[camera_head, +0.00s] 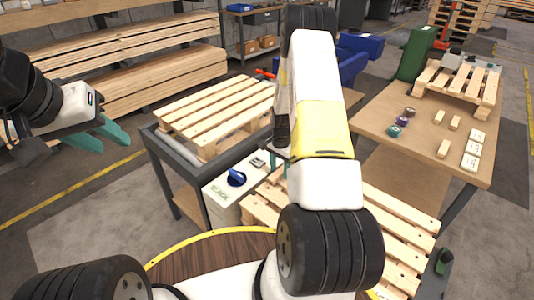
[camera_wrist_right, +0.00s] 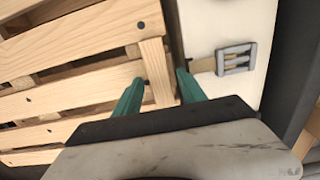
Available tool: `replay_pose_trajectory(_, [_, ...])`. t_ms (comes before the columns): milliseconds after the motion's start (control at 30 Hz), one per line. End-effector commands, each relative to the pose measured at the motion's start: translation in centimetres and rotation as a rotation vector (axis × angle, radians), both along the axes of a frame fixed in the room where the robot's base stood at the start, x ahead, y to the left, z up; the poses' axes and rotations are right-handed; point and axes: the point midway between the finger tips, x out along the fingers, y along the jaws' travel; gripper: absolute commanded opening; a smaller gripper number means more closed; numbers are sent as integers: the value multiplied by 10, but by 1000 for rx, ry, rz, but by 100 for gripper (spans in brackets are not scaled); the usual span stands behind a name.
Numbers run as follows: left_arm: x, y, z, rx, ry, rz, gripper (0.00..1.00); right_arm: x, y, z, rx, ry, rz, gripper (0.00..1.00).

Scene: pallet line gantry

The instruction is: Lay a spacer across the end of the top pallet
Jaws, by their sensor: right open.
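A slatted wooden pallet (camera_head: 215,112) lies on a dark-framed bench at the centre of the head view. My right arm reaches over beside it, and the arm mostly hides its gripper there. In the right wrist view my right gripper (camera_wrist_right: 160,92) is open, its teal fingers over the corner of a slatted pallet (camera_wrist_right: 75,50). A pale wooden piece (camera_wrist_right: 153,72) at that pallet's end shows between the fingers; I cannot tell whether it is a separate spacer. My left gripper (camera_head: 100,138) is open and empty at the left, away from the pallet.
A white box (camera_head: 222,200) with a blue knob stands before the bench; a grey buckle (camera_wrist_right: 236,58) shows right of the right gripper. Another pallet (camera_head: 405,225) lies low at right. The right table (camera_head: 400,100) holds small wooden blocks (camera_head: 443,148) and a small pallet (camera_head: 455,82).

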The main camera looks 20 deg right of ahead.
Motion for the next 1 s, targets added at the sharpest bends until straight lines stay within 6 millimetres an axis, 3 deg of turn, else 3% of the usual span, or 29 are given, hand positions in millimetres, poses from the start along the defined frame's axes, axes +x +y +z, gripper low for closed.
replay_pose_trajectory(167, [0, 0, 0, 0, 0, 0, 36, 1, 0, 21, -2, -3, 0, 48])
replay_pose_trajectory(500, [0, 0, 0, 0, 0, 0, 36, 1, 0, 93, -1, -4, 0, 48])
replay_pose_trajectory(833, [0, 0, 0, 0, 0, 0, 36, -1, 3, 135, 4, -15, 19, 48])
replay_pose_trajectory(933, [0, 0, 0, 0, 0, 0, 36, -4, 14, 171, 12, -56, 78, 48])
replay_pose_trajectory(1000, [0, 0, 0, 0, 0, 0, 36, -12, 25, 207, 18, -98, 144, 48])
